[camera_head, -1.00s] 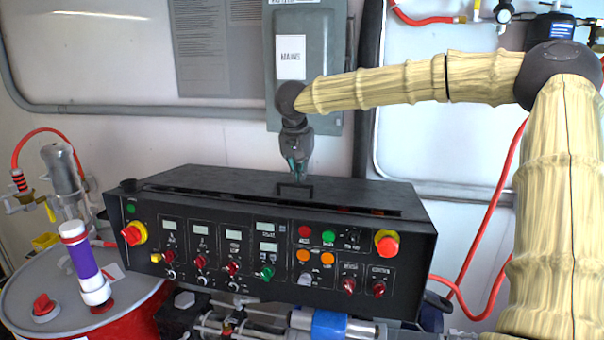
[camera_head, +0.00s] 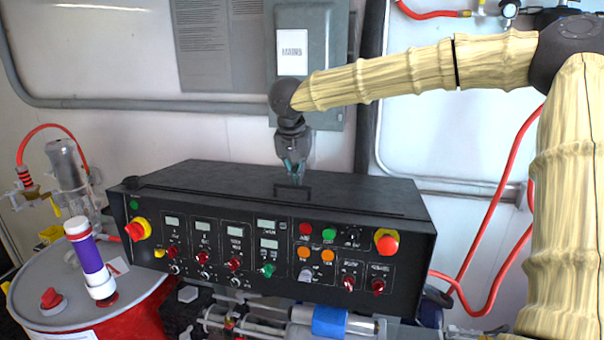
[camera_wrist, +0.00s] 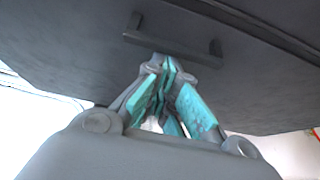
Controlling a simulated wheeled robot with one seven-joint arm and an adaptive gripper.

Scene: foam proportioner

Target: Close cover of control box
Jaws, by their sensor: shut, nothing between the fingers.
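The black control box (camera_head: 210,286) stands in the middle of the head view, its front panel full of buttons, knobs and small displays. Its cover (camera_head: 225,181) lies over the top and looks flush with the front edge. A black bar handle (camera_head: 311,190) is on the cover; it also shows in the wrist view (camera_wrist: 172,40). My gripper (camera_head: 295,178) points down at the handle, its teal fingers together and empty. In the wrist view the fingertips (camera_wrist: 168,66) are right beside the handle bar; I cannot tell whether they touch it.
A grey electrical box (camera_head: 335,75) marked MAINS is on the wall behind my gripper. A red drum (camera_head: 125,318) with a purple-banded cylinder (camera_head: 90,262) stands at left. Red hoses (camera_head: 490,270) hang at right. Pipes run below the control box.

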